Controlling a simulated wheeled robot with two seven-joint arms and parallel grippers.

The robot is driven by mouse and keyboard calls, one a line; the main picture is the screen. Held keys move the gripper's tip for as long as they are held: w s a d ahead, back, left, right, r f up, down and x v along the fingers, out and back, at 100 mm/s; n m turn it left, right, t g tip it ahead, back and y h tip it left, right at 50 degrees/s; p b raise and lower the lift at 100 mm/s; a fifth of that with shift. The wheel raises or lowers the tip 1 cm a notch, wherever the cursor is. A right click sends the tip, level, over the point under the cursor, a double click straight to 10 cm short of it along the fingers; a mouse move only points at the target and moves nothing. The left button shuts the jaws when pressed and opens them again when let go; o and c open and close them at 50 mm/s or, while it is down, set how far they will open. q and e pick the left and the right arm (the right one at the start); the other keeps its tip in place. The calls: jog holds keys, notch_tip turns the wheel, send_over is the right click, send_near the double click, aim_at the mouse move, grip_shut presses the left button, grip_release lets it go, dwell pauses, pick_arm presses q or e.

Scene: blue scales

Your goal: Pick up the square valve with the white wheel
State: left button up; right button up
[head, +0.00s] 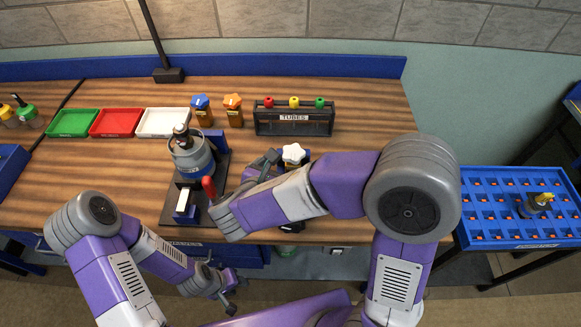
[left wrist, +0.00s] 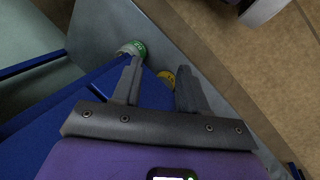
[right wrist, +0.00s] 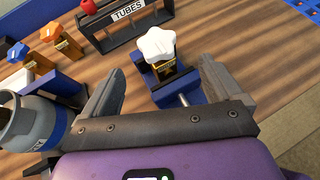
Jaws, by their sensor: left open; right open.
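The valve with the white star-shaped wheel (head: 293,154) stands upright in a blue holder on the table. In the right wrist view its white wheel (right wrist: 158,44) sits on a brass-coloured body, with the blue holder (right wrist: 172,93) around its lower part. My right gripper (right wrist: 160,82) is open and empty, its fingers spread to either side of the valve and apart from it. In the head view my right arm partly covers this area. My left gripper (head: 232,288) is open and empty, low in front of the table edge.
Blue-wheeled (head: 201,103) and orange-wheeled (head: 233,103) valves stand behind, left of the TUBES rack (head: 293,127). A grey canister (head: 190,155) stands on a black scale-like device left of my right gripper. Green, red and white trays (head: 163,122) lie further left. A blue crate (head: 500,236) is at right.

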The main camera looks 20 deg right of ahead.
aim_at(289, 162)
jog(key=shift+w+f+b, duration=0.25)
jog(key=shift+f+b, duration=0.05)
jog(key=shift+f, duration=0.3)
jog(key=shift+w+f+b, duration=0.2)
jog(key=shift+f+b, duration=0.1)
jog(key=shift+f, duration=0.25)
jog(key=b+x, duration=0.1)
jog(key=x, duration=0.6)
jog(key=shift+w+d+b, duration=0.1)
jog(key=shift+d+b, duration=0.15)
jog(key=shift+b, duration=0.05)
pick_arm(q)
jog(key=f, duration=0.3)
jog(key=shift+w+f, duration=0.3)
jog(key=shift+f, duration=0.05)
pick_arm(e)
jog(key=shift+c, duration=0.2)
jog(key=shift+r, duration=0.1)
grip_shut()
